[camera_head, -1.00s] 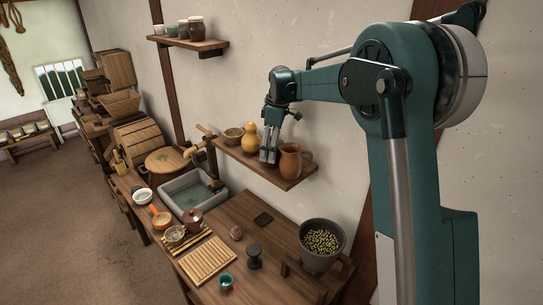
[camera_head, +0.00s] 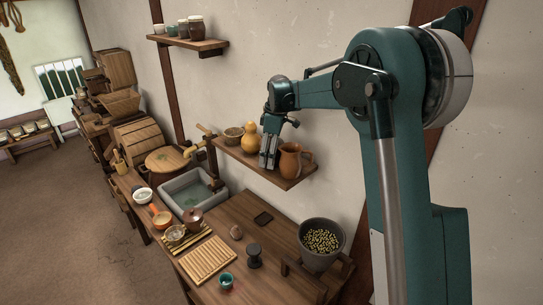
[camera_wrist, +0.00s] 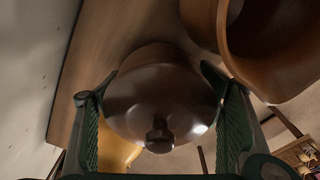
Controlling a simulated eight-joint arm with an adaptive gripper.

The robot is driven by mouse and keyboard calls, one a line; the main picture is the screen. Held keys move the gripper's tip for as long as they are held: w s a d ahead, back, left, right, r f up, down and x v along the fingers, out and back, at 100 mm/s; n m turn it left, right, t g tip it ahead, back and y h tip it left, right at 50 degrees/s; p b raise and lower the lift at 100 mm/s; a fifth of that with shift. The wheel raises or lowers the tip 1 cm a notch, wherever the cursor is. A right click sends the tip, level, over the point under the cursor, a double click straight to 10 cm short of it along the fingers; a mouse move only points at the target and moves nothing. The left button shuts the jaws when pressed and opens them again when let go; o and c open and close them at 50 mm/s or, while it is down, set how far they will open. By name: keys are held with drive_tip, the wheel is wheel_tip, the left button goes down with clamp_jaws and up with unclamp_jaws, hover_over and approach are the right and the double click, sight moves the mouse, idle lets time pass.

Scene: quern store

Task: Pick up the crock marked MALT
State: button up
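A dark brown, glossy lidded crock (camera_wrist: 155,105) with a round knob sits between my fingers in the wrist view, seen from above. No marking shows on it from here, so I cannot read MALT. In the head view my gripper (camera_head: 268,161) is lowered at the wall shelf (camera_head: 228,157), between the yellow gourd and the brown jug, and hides the crock. In the wrist view, my green fingers stand on either side of the crock, apart from each other. I see no clear grip on it. Several small jars (camera_head: 195,27) stand on the upper shelf, their markings unreadable.
A brown jug (camera_head: 290,161) stands close on the right; its open rim also shows in the wrist view (camera_wrist: 272,45). A yellow gourd (camera_head: 250,143) and a bowl (camera_head: 233,134) stand on the left. The wall is close behind. A bench (camera_head: 230,215) with bowls and a pot lies below.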

drive_tip(key=c, duration=1.5)
drive_tip(key=shift+o, duration=0.2)
drive_tip(key=shift+r, duration=0.15)
drive_tip(key=shift+r+b, duration=0.35)
drive_tip(key=shift+r, duration=4.55)
